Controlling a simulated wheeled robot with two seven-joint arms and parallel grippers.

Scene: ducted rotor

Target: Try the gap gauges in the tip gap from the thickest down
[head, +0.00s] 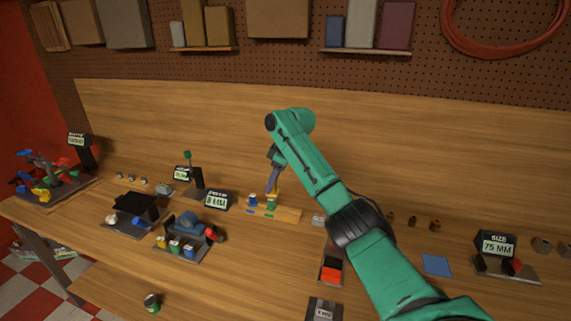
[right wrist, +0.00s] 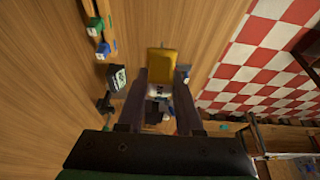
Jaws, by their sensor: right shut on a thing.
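My right gripper (head: 272,190) reaches down over a pale wooden strip (head: 290,213) in the middle of the bench. In the right wrist view its fingers (right wrist: 161,90) are shut on a yellow gauge block (right wrist: 163,66). A blue-and-white gauge (head: 252,200) and a green one (head: 271,204) stand at the strip; in the wrist view the green (right wrist: 95,24) and blue (right wrist: 103,50) ones lie off to the left. I cannot tell whether the yellow block touches the strip. A blue rounded device (head: 187,223) sits on a grey base left of the strip. My left gripper is not in view.
A display reading 8 MM (head: 217,201) stands just left of the strip. A black device (head: 138,205) is farther left. A 75 MM size display (head: 495,244) stands at the right. A can (head: 152,302) stands near the front edge.

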